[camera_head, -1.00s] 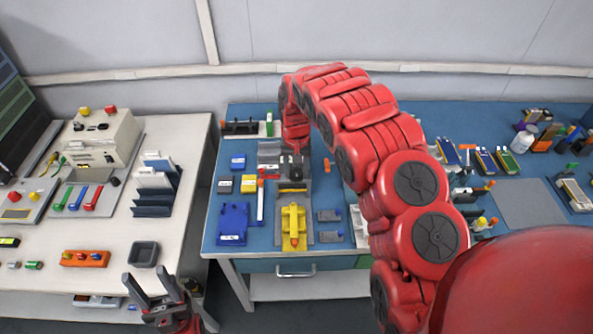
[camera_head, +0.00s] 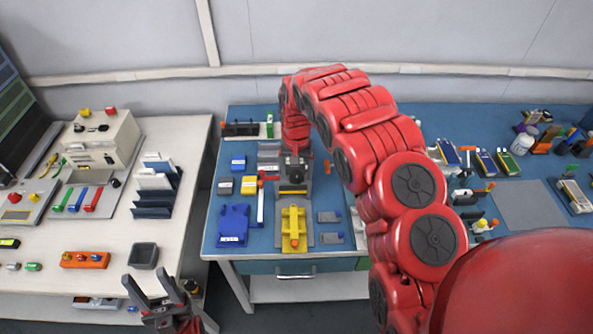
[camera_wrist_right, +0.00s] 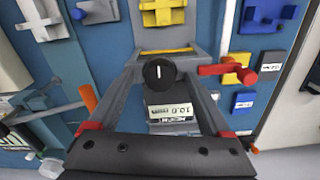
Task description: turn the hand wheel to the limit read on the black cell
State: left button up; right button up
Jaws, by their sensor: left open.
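The hand wheel is a black knob with a white mark (camera_wrist_right: 159,73), on a grey stand with a small pale readout (camera_wrist_right: 170,111) whose digits I cannot read surely. My right gripper (camera_wrist_right: 162,62) reaches over it. Its grey fingers stand apart on either side of the knob, with gaps showing. In the head view my right gripper (camera_head: 293,175) is over the blue bench's grey fixture. The black cell (camera_head: 225,185) lies left of it; in the right wrist view the black cell (camera_wrist_right: 272,57) shows a white label too small to read. My left gripper (camera_head: 158,293) is open and empty, low in front of the white table.
A yellow clamp (camera_head: 294,228) stands in front of the wheel. A red-handled lever (camera_wrist_right: 222,69) is close beside my right fingers. A blue cell (camera_head: 238,162), a yellow cell (camera_head: 249,185) and a blue fixture (camera_head: 234,224) are to the left. My right arm covers the bench's middle.

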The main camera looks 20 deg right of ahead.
aim_at(297, 174)
notch_tip(297, 174, up, 18)
jog(key=p, duration=1.6)
jog(key=shift+f, duration=0.25)
